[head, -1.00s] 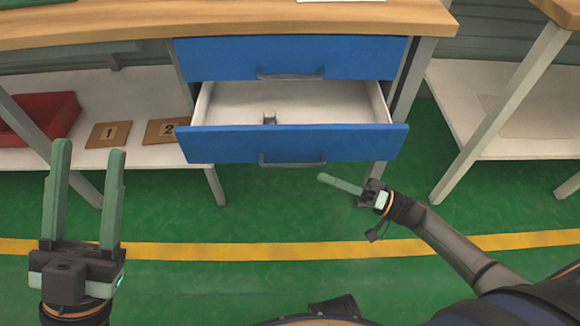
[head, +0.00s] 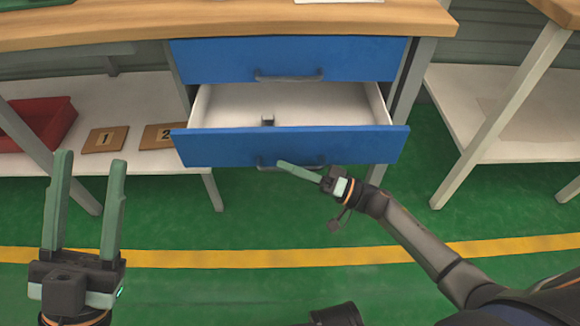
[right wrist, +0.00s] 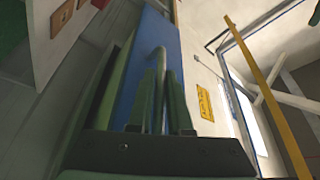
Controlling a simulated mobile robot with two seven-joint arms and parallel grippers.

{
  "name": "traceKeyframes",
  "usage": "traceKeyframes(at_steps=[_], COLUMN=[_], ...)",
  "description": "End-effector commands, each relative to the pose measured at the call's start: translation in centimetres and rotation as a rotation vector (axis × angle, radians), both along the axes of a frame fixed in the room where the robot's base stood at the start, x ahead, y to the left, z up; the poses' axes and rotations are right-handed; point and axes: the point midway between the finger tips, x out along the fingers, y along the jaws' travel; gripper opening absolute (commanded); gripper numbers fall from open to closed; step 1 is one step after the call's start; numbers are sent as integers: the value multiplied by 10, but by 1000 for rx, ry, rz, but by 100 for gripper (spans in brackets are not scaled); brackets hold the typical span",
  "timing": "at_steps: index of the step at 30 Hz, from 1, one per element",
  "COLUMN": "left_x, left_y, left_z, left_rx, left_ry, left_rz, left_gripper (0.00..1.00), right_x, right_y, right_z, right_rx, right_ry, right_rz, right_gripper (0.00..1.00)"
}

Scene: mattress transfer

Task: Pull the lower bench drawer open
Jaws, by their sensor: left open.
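The lower bench drawer (head: 225,148) has a blue front and stands pulled out, its pale inside (head: 325,105) showing below the closed upper drawer. Its grey handle (head: 262,162) is on the front, partly covered by my right gripper. My right gripper (head: 282,164) reaches this handle from the lower right. In the right wrist view its fingers (right wrist: 160,85) are close together, with the grey handle (right wrist: 160,58) between them against the blue front (right wrist: 150,35). My left gripper (head: 90,160) is open and empty at the left, pointing up and away from the drawers.
A small grey object (head: 267,120) lies in the drawer. The upper blue drawer (head: 220,60) is shut. A red bin (head: 50,125) and numbered plates (head: 104,139) are on the lower shelf at left. Green floor with a yellow line (head: 200,257) lies clear in front.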

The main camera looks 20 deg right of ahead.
Motion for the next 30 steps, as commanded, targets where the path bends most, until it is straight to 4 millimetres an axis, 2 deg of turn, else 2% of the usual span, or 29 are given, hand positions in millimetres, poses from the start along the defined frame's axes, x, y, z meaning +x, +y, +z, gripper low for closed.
traceKeyframes(at_steps=[1, 4, 30], left_x=[0, 0, 0], left_y=[0, 0, -1], left_z=[0, 0, -1], left_rx=[0, 0, 8], left_ry=[0, 1, 1], left_rz=[0, 0, -3], left_gripper=[50, 50, 50], right_x=[0, 0, 0], right_y=[0, 0, -1], right_z=[0, 0, 0], right_rx=[0, 0, -1], right_ry=[0, 0, 1], right_rz=[0, 0, 0], right_gripper=[10, 0, 0])
